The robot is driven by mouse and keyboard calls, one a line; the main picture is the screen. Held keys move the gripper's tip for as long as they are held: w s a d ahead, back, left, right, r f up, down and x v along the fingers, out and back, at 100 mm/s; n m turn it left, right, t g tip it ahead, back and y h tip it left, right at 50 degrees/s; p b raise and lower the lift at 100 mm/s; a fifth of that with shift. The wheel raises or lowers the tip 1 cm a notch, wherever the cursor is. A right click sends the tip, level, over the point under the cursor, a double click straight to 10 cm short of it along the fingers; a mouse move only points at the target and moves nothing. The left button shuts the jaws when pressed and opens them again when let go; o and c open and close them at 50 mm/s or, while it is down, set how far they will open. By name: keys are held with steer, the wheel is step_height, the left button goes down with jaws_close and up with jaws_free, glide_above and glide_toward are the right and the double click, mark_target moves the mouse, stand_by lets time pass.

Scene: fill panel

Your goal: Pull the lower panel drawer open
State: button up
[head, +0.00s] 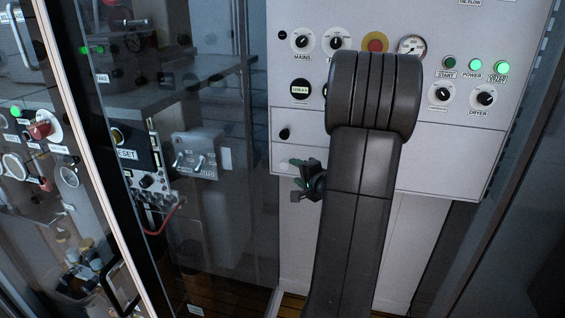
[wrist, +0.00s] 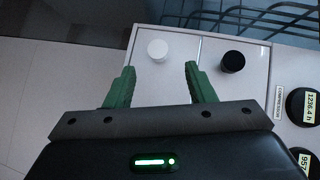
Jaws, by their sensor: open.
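A black knob (head: 284,133) sits on the strip just above, and it shows right of the fingers in the wrist view (wrist: 233,61). Dials and lit buttons (head: 475,65) fill the panel above. A glass door (head: 225,130) stands left. My arm hides the panel's middle.

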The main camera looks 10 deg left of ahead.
mark_target(284, 166)
steer(key=p+x, duration=0.2)
steer(key=x, duration=0.7)
steer(key=shift+w+a+f, duration=0.2)
steer(key=shift+w, duration=0.05)
jaws_close()
